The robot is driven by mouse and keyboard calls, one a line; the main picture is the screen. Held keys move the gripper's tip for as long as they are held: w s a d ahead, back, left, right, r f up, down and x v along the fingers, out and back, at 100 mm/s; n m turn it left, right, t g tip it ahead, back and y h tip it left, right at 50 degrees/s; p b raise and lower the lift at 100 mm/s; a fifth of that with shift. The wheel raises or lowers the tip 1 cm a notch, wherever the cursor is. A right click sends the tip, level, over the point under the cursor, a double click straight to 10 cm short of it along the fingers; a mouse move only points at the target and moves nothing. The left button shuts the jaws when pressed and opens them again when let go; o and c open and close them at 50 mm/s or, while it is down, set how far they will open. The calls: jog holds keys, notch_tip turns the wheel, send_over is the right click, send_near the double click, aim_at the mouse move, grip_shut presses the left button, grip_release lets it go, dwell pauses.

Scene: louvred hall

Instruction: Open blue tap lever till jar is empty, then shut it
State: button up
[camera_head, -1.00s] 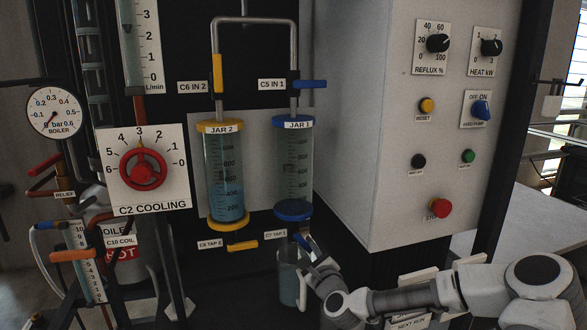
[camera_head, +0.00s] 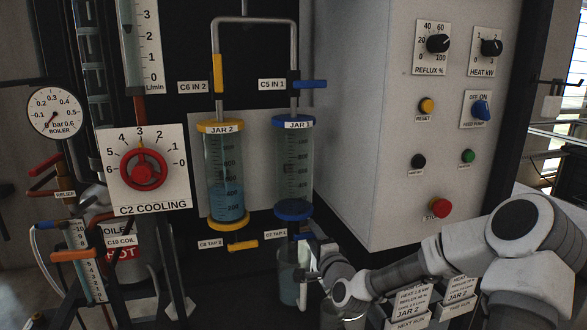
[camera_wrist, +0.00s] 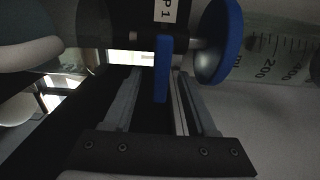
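Jar 1 (camera_head: 293,165), a clear cylinder with blue end caps, shows no blue liquid that I can make out; its side also shows in the wrist view (camera_wrist: 268,55). The blue tap lever (camera_wrist: 163,68) below it stands across the pipe in the wrist view; in the head view it is small (camera_head: 303,237) beside the C7 TAP 1 label. My gripper (camera_wrist: 158,75) has its fingers apart, one on each side of the lever; firm contact is not visible. A clear vessel (camera_head: 287,275) with bluish liquid stands under the tap, partly behind my gripper.
Jar 2 (camera_head: 226,165) with yellow caps holds blue liquid; its yellow tap lever (camera_head: 244,244) is close to the left. The white control cabinet (camera_head: 375,150) stands just right of my gripper. The red cooling knob (camera_head: 143,170) is farther left.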

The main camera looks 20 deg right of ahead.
jog(key=s+p, duration=0.1)
jog(key=s, duration=0.6)
dwell(0.4)
jog(key=s+p, duration=1.6)
jog(key=s, duration=0.1)
jog(key=shift+s, duration=0.25)
